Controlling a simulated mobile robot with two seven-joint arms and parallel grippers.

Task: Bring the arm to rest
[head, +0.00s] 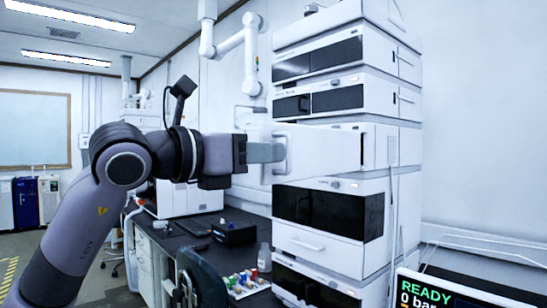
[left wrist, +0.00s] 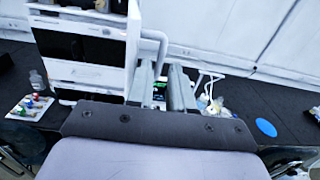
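My left arm reaches in from the left in the head view. Its gripper (head: 278,152) is level with the middle of the white instrument stack (head: 325,245), at the pale handle (head: 288,140) of a white door panel (head: 335,150) that stands out from the stack. In the left wrist view the two grey fingers (left wrist: 162,88) are apart with a gap between them. The handle (left wrist: 160,40) shows just beyond and partly between the fingertips; I cannot tell whether they touch it. My right gripper is not in view.
A dark bench (head: 185,237) carries a rack of coloured-cap vials (head: 245,282), a bottle (head: 264,257) and a black box (head: 234,233). A screen (head: 430,291) reading READY stands at the lower right. A blue disc (left wrist: 266,127) lies on the bench in the wrist view.

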